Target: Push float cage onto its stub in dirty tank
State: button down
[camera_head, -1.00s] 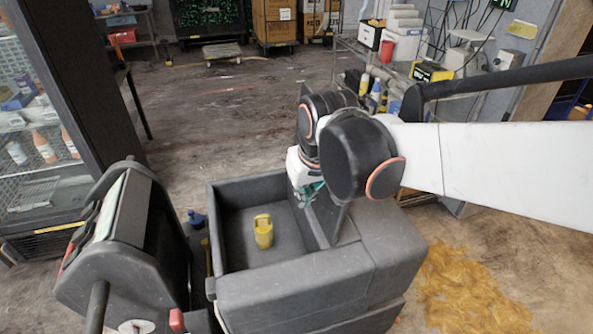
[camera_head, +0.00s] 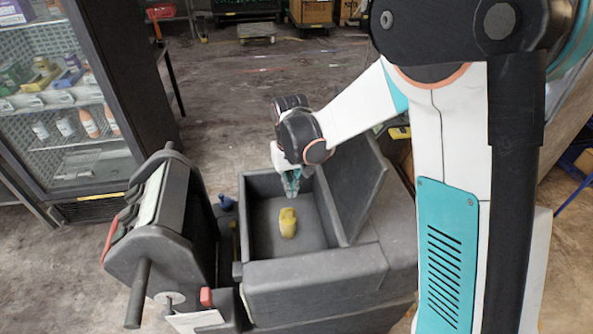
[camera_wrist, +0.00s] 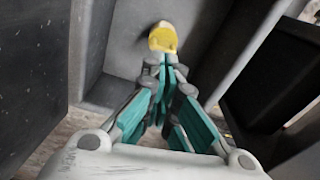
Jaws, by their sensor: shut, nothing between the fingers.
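The yellow float cage (camera_head: 287,222) stands about upright in the dark grey open tank (camera_head: 245,212), near the middle of its floor. A small opening shows in its upper part. In the wrist view the yellow cage (camera_wrist: 163,37) appears just beyond my fingertips. My gripper (camera_head: 292,192) hangs over the back part of the tank, pointing down, above and behind the cage. The teal fingers (camera_wrist: 165,72) are closed together with nothing between them. Whether they touch the cage cannot be told, but the head view shows a gap. The stub is hidden.
The tank's raised lid (camera_head: 355,187) stands along its right side. A dark machine with a roller and red-tipped levers (camera_head: 160,235) is close on the left. A glass-door fridge (camera_head: 60,100) stands further left. Open floor (camera_head: 225,100) lies behind the tank.

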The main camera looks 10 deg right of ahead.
aim_at(287, 209)
jog(key=shift+w+a+f, duration=0.2)
jog(key=shift+a+f, duration=0.05)
jog(key=shift+f, duration=0.25)
jog(key=shift+w+a+f, duration=0.15)
jog(key=shift+a+f, duration=0.05)
jog(key=shift+f, duration=0.3)
jog(key=shift+f+b, duration=1.4)
jog(key=shift+f, duration=1.5)
jog(key=shift+f+b, duration=0.5)
jog(key=shift+b, duration=0.05)
jog(key=shift+r, duration=0.2)
jog(key=shift+r+p, duration=1)
jog(key=shift+r, duration=0.4)
notch_tip(287, 209, up, 12)
jog(key=shift+f, duration=0.15)
jog(key=shift+s, duration=0.1)
